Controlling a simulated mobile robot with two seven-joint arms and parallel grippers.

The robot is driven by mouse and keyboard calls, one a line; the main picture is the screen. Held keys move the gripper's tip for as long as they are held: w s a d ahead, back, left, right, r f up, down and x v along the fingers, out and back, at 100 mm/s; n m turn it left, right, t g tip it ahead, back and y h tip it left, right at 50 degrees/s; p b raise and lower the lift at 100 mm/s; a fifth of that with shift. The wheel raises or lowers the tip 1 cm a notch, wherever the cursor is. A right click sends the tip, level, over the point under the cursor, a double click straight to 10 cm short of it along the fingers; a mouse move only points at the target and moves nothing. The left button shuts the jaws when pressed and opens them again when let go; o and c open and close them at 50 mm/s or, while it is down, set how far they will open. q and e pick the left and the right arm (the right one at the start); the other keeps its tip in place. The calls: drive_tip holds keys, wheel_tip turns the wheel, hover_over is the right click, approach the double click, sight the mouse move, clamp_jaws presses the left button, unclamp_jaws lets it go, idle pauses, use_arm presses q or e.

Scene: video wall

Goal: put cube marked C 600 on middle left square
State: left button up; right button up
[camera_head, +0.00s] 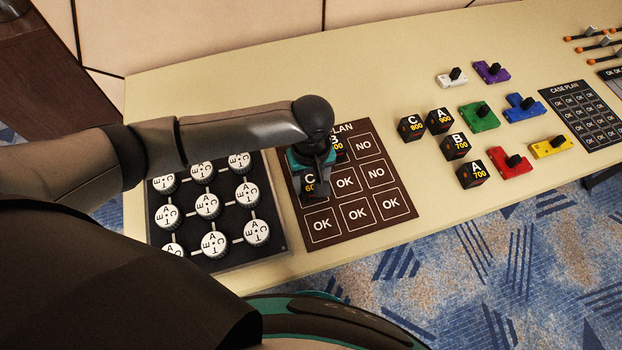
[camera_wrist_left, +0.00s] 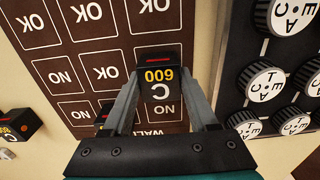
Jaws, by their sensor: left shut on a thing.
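The cube marked C 600 (camera_head: 309,188) is black with white and yellow print. It also shows upside down in the left wrist view (camera_wrist_left: 159,78). My left gripper (camera_head: 318,168) is shut on it, with one finger on each side. The cube is at the middle left square of the brown plan board (camera_head: 407,211), which has squares lettered OK and NO. Whether it touches the board cannot be told. The gripper and cube hide the middle left square and much of the top left one. My right gripper is not in view.
A cube marked B 700 (camera_head: 338,147) is on the board's top middle square, close beside my gripper. Left of the board is a black panel of round white dials (camera_head: 208,205). Several cubes (camera_head: 457,147) and coloured sliders (camera_head: 479,115) stand to the right.

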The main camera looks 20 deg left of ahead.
sight(311, 182)
use_arm(q)
drive_tip(key=o, duration=1.4)
drive_tip(key=shift+f, duration=0.1)
wheel_tip(311, 182, up, 12)
drive_tip(key=p, duration=0.4)
